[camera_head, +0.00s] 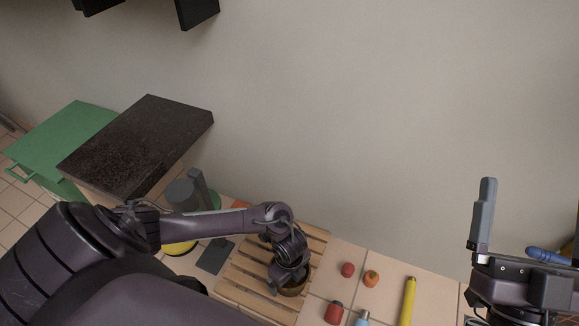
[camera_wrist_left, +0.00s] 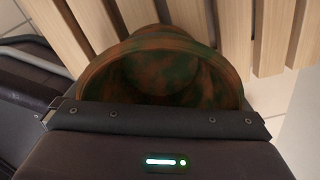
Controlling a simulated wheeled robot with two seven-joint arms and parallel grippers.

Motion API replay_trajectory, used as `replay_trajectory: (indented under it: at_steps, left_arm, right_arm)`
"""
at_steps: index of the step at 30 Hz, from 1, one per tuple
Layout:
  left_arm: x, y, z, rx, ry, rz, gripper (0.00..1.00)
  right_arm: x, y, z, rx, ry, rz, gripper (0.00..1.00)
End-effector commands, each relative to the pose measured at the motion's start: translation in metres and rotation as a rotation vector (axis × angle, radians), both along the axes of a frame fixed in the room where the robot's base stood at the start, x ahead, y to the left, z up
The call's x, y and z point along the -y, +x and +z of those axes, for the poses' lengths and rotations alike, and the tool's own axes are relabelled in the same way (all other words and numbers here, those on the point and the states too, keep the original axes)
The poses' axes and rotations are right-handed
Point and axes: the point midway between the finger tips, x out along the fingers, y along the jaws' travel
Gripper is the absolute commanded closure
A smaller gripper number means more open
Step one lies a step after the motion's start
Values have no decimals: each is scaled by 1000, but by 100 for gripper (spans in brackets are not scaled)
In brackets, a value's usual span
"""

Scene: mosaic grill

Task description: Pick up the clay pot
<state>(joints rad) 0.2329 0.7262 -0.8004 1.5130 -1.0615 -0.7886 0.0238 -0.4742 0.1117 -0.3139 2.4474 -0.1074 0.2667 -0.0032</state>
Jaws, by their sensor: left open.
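The clay pot (camera_head: 295,290) is a small round brown bowl on the wooden slatted rack, partly hidden by my left gripper in the head view. In the left wrist view the pot (camera_wrist_left: 165,70) fills the middle, its mottled green and orange-brown inside and wide rim facing the camera. My left gripper (camera_head: 284,280) is open right at the pot, with its dark front edge overlapping the near rim. I cannot tell whether its fingers touch the pot. My right gripper (camera_head: 484,222) is at the far right, away from the pot, with one grey finger pointing up.
The slatted rack (camera_head: 247,284) lies on a tiled counter. Right of it are a red tomato-like item (camera_head: 348,269), an orange-red one (camera_head: 371,279), a red jar (camera_head: 334,312) and a yellow stick-like item (camera_head: 408,301). A grey cylinder (camera_head: 181,196) stands left. The wall is behind.

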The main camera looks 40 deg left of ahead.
Motion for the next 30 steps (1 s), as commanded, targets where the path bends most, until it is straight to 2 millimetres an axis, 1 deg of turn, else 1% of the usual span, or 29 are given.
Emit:
replay_trajectory:
  at_steps: [3, 10, 11, 15, 18, 30]
  left_arm:
    - [0, 0, -2, 0, -1, 0, 0]
    - [0, 0, -2, 0, -1, 0, 0]
    - [0, 0, -2, 0, -1, 0, 3]
    - [0, 0, -2, 0, -1, 0, 21]
    - [0, 0, -2, 1, -1, 1, 32]
    - [0, 0, 1, 1, -1, 0, 32]
  right_arm:
    - [2, -4, 7, 35, 14, 0, 0]
    - [2, -4, 8, 40, 16, -1, 0]
    - [2, -4, 8, 39, 15, -1, 0]
    - [2, -4, 8, 39, 15, -1, 0]
    - [2, -4, 8, 39, 15, -1, 0]
    - [1, -1, 6, 17, 5, 0, 0]
